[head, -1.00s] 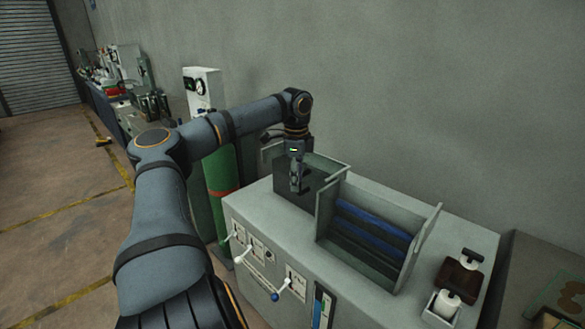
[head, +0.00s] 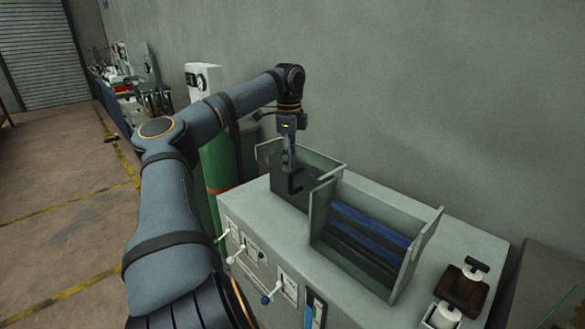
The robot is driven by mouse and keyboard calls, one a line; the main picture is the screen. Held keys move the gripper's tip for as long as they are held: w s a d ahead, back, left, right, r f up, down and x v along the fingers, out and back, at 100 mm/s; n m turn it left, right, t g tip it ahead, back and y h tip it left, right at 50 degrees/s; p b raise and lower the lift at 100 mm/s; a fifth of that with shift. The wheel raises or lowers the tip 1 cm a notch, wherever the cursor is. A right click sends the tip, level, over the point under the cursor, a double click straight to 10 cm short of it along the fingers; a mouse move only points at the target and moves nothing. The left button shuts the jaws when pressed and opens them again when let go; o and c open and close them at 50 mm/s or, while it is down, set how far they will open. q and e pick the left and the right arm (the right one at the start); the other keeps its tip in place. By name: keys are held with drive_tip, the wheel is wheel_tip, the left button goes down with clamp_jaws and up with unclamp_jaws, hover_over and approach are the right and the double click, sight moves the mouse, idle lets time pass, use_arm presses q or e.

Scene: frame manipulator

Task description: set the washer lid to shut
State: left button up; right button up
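The washer is a grey-green bench cabinet (head: 390,205) against the wall. On its top is an open-topped bin with raised side plates (head: 322,206) and blue rollers (head: 370,228) inside. I cannot tell for sure which panel is the lid. My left gripper (head: 295,181) points down at this dark panel, left of the bin. A dark C-shaped outline shows at its tip; I cannot tell whether it touches the panel or whether the fingers are apart. My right gripper is out of view.
Levers with white and blue knobs (head: 266,299) stick out of the cabinet front. A green cylinder (head: 218,165) and a gauge box (head: 204,77) stand behind my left arm.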

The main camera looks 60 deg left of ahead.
sight(290, 186)
use_arm(q)
wheel_tip(290, 186, down, 5)
drive_tip(key=b, duration=0.3)
drive_tip(key=shift+d, duration=0.1)
drive_tip(key=f+b, duration=0.3)
drive_tip(key=f, duration=0.1)
drive_tip(key=shift+w+f, duration=0.1)
drive_tip(key=shift+w, duration=0.1)
drive_tip(key=shift+s+f+b, duration=0.1)
drive_tip(key=shift+f+b, duration=0.15)
drive_tip(key=shift+b, duration=0.25)
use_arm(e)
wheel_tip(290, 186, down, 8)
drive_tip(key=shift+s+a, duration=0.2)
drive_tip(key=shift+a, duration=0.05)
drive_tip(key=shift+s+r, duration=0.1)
use_arm(q)
clamp_jaws()
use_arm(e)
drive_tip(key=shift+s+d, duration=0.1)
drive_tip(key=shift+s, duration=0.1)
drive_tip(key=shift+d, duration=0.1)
